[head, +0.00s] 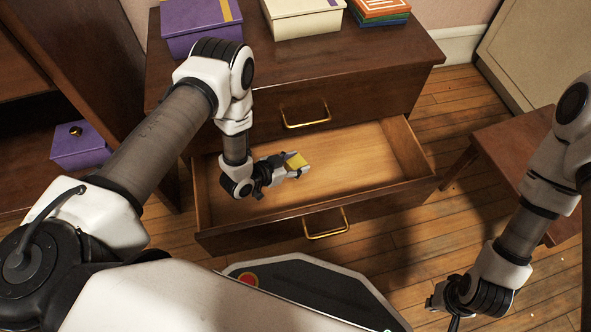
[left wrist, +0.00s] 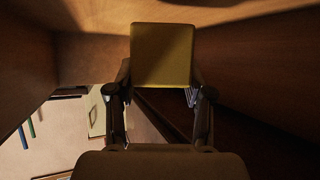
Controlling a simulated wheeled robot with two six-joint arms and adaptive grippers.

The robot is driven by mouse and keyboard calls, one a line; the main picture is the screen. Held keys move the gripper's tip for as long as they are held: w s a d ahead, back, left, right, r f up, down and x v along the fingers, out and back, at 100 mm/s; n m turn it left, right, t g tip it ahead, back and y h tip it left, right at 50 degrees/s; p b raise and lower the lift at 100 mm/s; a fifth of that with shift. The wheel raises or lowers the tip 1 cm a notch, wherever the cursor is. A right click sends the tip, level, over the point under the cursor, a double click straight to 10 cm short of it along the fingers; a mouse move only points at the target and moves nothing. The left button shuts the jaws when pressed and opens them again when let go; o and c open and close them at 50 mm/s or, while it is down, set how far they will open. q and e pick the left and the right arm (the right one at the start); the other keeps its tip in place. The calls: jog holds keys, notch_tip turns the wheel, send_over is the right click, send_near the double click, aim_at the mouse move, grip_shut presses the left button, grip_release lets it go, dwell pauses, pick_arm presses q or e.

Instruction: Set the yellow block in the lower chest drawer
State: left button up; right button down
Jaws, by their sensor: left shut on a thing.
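The yellow block (head: 296,161) is held in my left gripper (head: 292,169), over the open lower chest drawer (head: 365,169). In the left wrist view the yellow block (left wrist: 162,55) sits between the two fingers of my left gripper (left wrist: 160,90), which are shut on it. Whether the block touches the drawer floor I cannot tell. The drawer is pulled out and its visible floor is bare. My right gripper (head: 445,306) is at the lower right, away from the chest; its fingers are too small and dark to read.
The upper drawer (head: 350,101) is shut. A purple box (head: 200,22), a cream box (head: 303,17) and stacked books (head: 380,9) stand on the chest top. Another purple box (head: 78,146) is in the left cabinet. A brown stool or table (head: 510,150) stands at right.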

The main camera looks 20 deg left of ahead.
aim_at(296, 169)
pick_arm(q)
notch_tip(296, 169, down, 4)
jog(key=shift+r+b, duration=0.15)
jog(key=shift+b, duration=1.05)
jog(key=shift+r, duration=0.15)
jog(key=o, duration=1.2)
jog(key=shift+c, duration=0.2)
